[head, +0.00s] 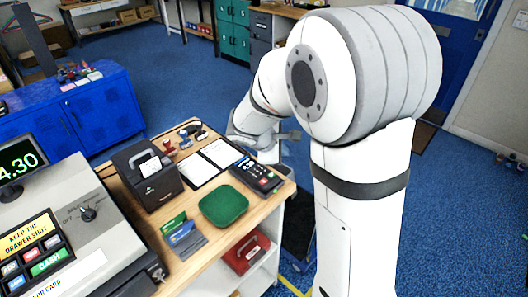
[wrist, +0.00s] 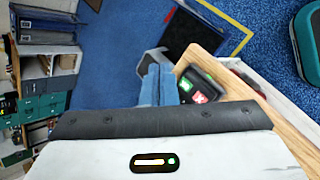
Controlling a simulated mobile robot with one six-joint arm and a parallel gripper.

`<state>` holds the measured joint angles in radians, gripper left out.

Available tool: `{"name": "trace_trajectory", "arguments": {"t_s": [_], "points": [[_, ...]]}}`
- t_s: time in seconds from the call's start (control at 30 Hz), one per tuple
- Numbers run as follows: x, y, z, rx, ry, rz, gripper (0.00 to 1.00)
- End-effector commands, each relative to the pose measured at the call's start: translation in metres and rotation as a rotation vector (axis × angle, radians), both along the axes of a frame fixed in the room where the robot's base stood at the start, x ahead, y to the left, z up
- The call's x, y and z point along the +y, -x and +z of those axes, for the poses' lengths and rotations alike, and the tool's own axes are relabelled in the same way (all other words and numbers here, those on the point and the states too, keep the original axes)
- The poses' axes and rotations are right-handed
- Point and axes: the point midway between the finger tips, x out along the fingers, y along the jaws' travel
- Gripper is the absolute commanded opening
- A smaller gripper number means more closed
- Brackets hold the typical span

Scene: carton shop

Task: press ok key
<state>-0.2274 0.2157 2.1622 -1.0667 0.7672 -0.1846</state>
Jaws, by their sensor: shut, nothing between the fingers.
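A dark card terminal (head: 258,178) lies at the right edge of the wooden counter; it shows in part in the wrist view (wrist: 212,76). There I see a green key (wrist: 185,86) and a red key (wrist: 200,97) with a white cross. The mark on the green key is too small to read. My gripper (wrist: 159,82) is shut and empty, its fingers just left of the green key in the wrist view. I cannot tell its height above the terminal. In the head view its fingers are not clear beside the terminal.
A clipboard with paper (head: 212,160), a black printer (head: 148,174), a green pad (head: 224,205) and cards (head: 185,238) share the counter. A grey cash register (head: 75,235) stands at the left. Blue floor is open beyond the counter's edge.

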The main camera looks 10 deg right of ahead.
Motion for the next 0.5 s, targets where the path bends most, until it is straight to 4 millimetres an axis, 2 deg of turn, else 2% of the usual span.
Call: {"name": "trace_trajectory", "arguments": {"t_s": [0.1, 0.2, 0.5], "points": [[0.015, -0.027, -0.009, 0.036, 0.085, 0.139, 0.00], [0.023, -0.040, -0.015, 0.049, 0.126, 0.208, 0.00], [0.027, -0.046, -0.019, 0.055, 0.147, 0.242, 0.00]]}}
